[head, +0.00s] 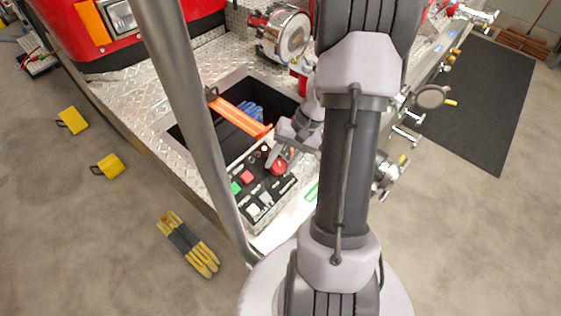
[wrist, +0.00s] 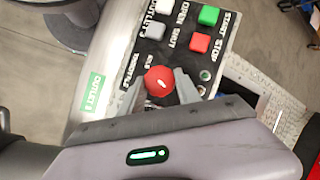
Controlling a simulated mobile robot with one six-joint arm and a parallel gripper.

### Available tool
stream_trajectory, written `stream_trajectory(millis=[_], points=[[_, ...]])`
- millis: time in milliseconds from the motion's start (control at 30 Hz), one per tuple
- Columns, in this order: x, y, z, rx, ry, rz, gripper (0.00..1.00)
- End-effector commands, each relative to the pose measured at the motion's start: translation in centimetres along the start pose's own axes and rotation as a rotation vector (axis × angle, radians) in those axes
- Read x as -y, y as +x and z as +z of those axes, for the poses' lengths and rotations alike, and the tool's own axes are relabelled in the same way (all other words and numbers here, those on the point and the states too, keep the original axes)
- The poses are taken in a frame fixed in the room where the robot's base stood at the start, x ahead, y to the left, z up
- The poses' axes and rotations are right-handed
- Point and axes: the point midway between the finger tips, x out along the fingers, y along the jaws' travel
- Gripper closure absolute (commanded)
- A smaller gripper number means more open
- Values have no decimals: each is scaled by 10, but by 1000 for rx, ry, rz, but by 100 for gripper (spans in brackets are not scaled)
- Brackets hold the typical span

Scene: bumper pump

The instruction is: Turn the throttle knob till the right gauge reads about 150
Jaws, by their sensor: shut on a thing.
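The throttle knob is a round red knob with a white pointer mark; it shows in the wrist view (wrist: 159,80) beside the printed word THROTTLE. It also shows in the head view (head: 279,167) on the black control panel (head: 250,211). My gripper (wrist: 160,86) has its two grey fingers on either side of the knob, shut on it. In the head view my gripper (head: 280,157) reaches down to the panel from the right. The right gauge is not readable in either view.
Green (wrist: 209,16), red (wrist: 199,43), white and grey buttons sit close by on the panel. An orange strap or bar (head: 240,119) crosses an open bin holding something blue. A chrome fitting (head: 284,34) stands behind. Yellow gloves (head: 188,243) lie on the floor.

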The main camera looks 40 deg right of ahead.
Motion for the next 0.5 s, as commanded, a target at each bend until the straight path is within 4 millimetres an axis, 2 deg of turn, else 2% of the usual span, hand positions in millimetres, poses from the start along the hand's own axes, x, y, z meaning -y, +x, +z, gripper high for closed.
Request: stream_trajectory(millis=[367, 400, 467, 500], points=[[1, -1, 0, -1, 4, -3, 100], [1, -1, 0, -1, 4, -3, 53], [1, -1, 0, -1, 3, -3, 41], [1, -1, 0, -1, 3, -2, 40]])
